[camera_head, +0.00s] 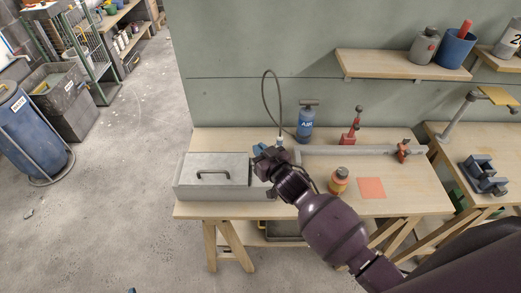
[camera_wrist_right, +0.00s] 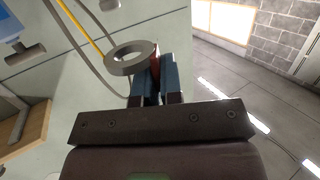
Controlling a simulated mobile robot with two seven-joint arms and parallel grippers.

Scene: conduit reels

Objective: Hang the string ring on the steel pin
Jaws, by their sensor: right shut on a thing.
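My right gripper (camera_head: 268,157) is over the near bench, just right of the grey lidded box. In the right wrist view its blue fingers (camera_wrist_right: 156,82) are shut on a thick grey ring (camera_wrist_right: 122,66), which I take to be the string ring. A red part shows between ring and fingers. The ring sticks out to the left of the fingertips, its hole open. A yellow strand (camera_wrist_right: 85,32) runs to or behind it; I cannot tell if they are joined. I cannot make out the steel pin. A blue bit at the head view's bottom edge may be my left gripper (camera_head: 131,290).
A dark cable loop (camera_head: 265,85) rises behind the gripper. The grey box (camera_head: 215,184), a blue AIR bottle (camera_head: 305,122), an orange-yellow pot (camera_head: 339,182) and red tools (camera_head: 351,130) stand on the bench. A shelf (camera_head: 385,65) hangs above.

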